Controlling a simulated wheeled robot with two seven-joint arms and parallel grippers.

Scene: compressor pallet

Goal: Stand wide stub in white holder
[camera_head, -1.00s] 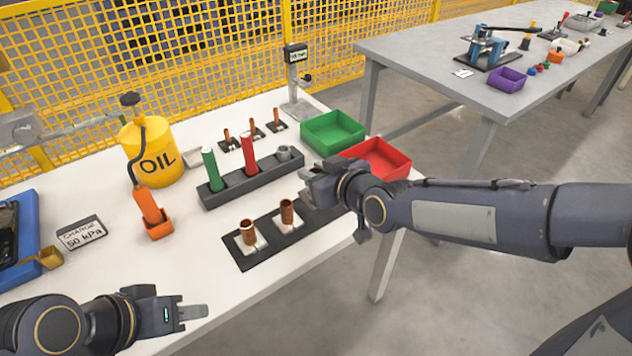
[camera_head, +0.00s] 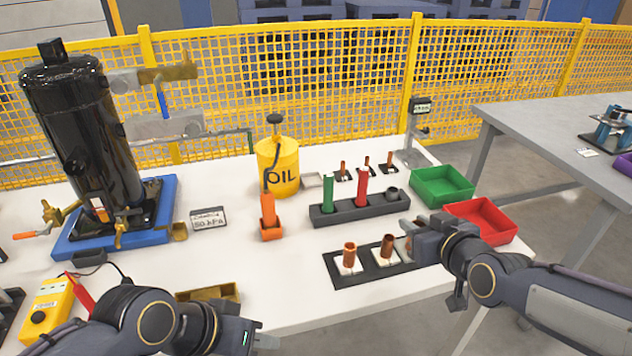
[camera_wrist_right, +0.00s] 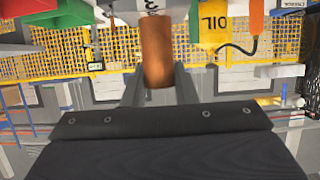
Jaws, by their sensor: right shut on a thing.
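My right gripper (camera_head: 408,243) is over the right end of a black strip (camera_head: 340,280). In the right wrist view it is shut on a wide copper stub (camera_wrist_right: 156,48). A white holder marked 3 (camera_wrist_right: 152,6) lies at the stub's end; I cannot tell whether the stub is seated in it. Two other copper stubs, a left one (camera_head: 349,256) and a middle one (camera_head: 388,246), stand upright in white holders on the strip. My left gripper (camera_head: 262,341) is low at the table's front edge, away from the stubs; its finger gap is not visible.
Behind the strip stands a dark rack (camera_head: 345,213) with green and red tubes. A green bin (camera_head: 443,186) and a red bin (camera_head: 482,220) stand to the right. Thin copper pieces (camera_head: 367,164) stand farther back. An oil can (camera_head: 278,168) and black compressor (camera_head: 85,140) are left.

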